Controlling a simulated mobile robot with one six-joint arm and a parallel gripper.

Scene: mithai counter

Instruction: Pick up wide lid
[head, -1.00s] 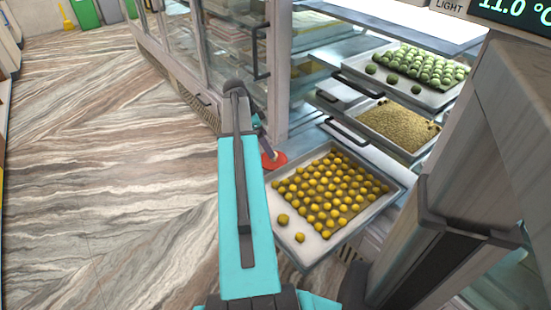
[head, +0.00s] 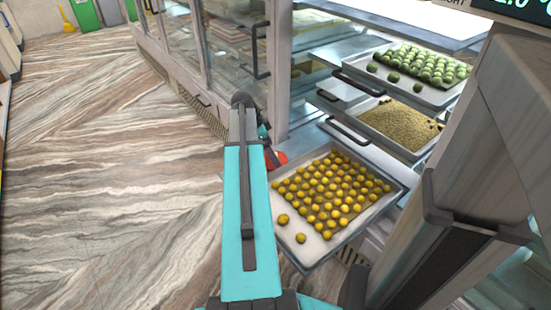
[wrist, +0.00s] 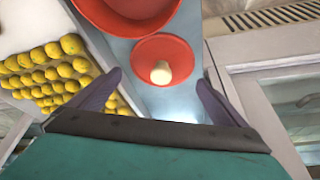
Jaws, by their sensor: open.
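The wide lid (wrist: 165,55) is a red disc with a pale cream knob (wrist: 161,73). It lies flat on a grey surface in the wrist view. My gripper (wrist: 158,80) is open, its two dark fingers spread apart on either side of the knob in the picture, with nothing held between them. I cannot tell how high the fingers are above the lid. In the head view a red object (head: 278,159) shows beside the arm's far end; my arm hides part of it, and I cannot tell whether it is the lid or the container.
A red round container (wrist: 125,14) stands beside the lid. A tray (head: 305,262) of yellow sweets juts out to the right of my arm. Trays of green balls (head: 451,97) and grainy sweets (head: 436,148) sit on shelves behind. The marble-patterned floor (head: 110,170) at left is clear.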

